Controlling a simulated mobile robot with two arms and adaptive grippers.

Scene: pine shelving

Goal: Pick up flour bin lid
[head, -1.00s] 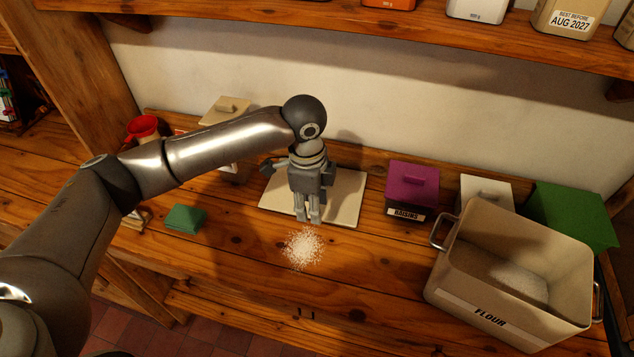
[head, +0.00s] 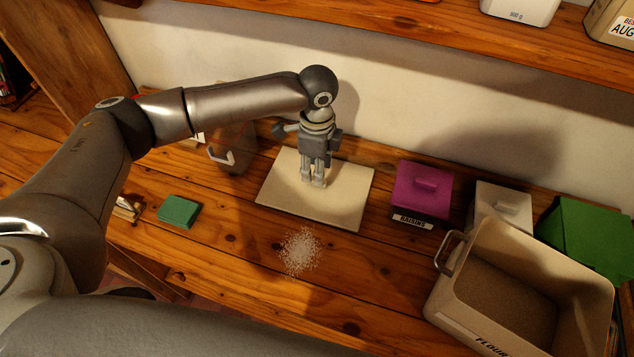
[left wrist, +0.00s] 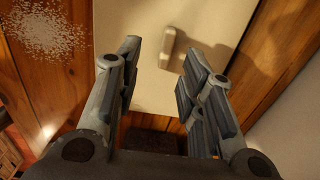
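The flour bin lid (head: 345,205) is a flat cream square lying on the wooden counter. In the left wrist view the lid (left wrist: 160,92) shows its raised handle (left wrist: 170,47). My left gripper (head: 313,184) points down over the middle of the lid in the head view and hides its handle there. In the left wrist view my left gripper (left wrist: 162,62) is open and empty, its fingers apart with the handle near the gap between the tips. I cannot tell if the tips touch the lid. The open flour bin (head: 465,315) stands at the right. My right gripper is out of view.
Spilled white flour (head: 299,250) lies in front of the lid. A purple raisins tin (head: 424,190), a white tin (head: 502,208) and a green container (head: 580,240) stand to the right. A green block (head: 179,211) lies left.

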